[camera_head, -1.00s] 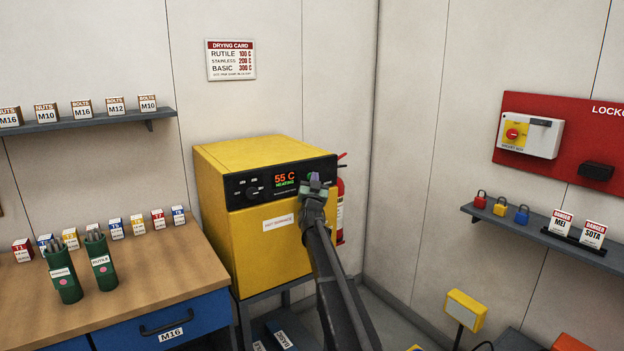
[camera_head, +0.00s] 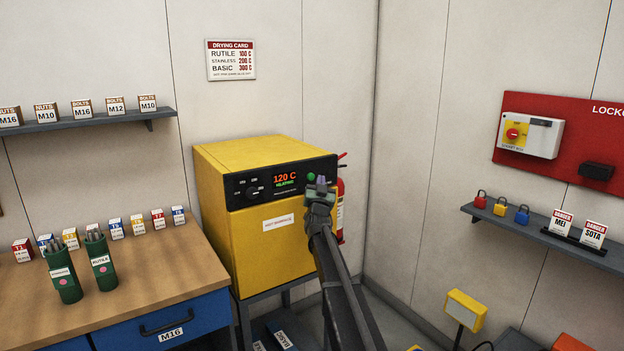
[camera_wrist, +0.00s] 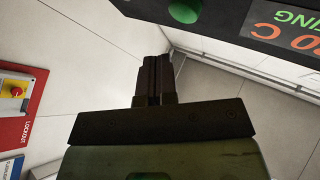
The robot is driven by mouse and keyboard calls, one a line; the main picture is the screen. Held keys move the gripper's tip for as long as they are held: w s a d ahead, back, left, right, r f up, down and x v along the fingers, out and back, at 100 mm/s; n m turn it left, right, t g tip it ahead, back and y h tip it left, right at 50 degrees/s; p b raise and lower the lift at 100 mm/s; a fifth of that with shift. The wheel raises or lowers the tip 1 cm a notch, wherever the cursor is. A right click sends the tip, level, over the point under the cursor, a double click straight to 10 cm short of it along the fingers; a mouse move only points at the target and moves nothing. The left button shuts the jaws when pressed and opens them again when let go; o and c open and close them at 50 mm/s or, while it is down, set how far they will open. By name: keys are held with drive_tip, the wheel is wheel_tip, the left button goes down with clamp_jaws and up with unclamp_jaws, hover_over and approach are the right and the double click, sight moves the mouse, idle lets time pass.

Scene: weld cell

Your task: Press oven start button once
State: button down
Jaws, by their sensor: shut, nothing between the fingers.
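The yellow oven (camera_head: 270,240) stands on a grey stand at the centre, with a black control panel across its front top. Its display (camera_head: 285,179) reads 120 C, with green text below that looks like HEATING. The green start button (camera_head: 311,177) sits at the right of the display; in the wrist view the button (camera_wrist: 185,11) shows at the top. My gripper (camera_head: 320,183) is shut and empty, just right of and a little below the button in the head view. In the wrist view its fingers (camera_wrist: 155,75) appear apart from the button.
A red fire extinguisher (camera_head: 340,205) is right of the oven, partly hidden by my arm. The workbench (camera_head: 165,265) with green rod canisters is at left. A drying card (camera_head: 231,60) hangs above. A lockout board (camera_head: 590,125) and padlock shelf are at right.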

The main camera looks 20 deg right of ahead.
drive_tip(key=s, duration=0.3)
drive_tip(key=shift+d, duration=0.3)
idle(0.4)
